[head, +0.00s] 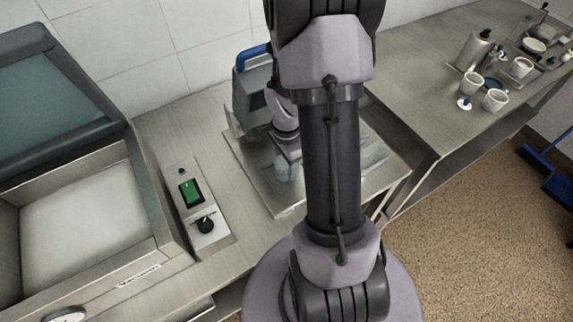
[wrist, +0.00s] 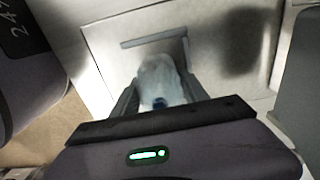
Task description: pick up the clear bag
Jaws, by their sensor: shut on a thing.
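The clear bag (wrist: 160,72) is between the two fingers of my gripper (wrist: 162,92) in the wrist view. It looks pale and see-through, with a dark blue spot at its near end. My gripper is shut on it. In the head view my gripper (head: 288,155) is low over a metal tray, partly behind my own arm. A pale clear shape, seemingly the bag (head: 283,172), shows just below it. I cannot tell whether the bag touches the tray. Another clear, bag-like shape (head: 373,152) lies on the tray, right of my arm and partly hidden by it.
The metal tray (head: 254,178) sits on the counter, with a grey box with a blue handle (head: 248,75) behind it. A lidded metal chamber (head: 85,200) and a green switch panel (head: 192,194) are at left. White cups (head: 495,99) and a metal container stand on the right counter.

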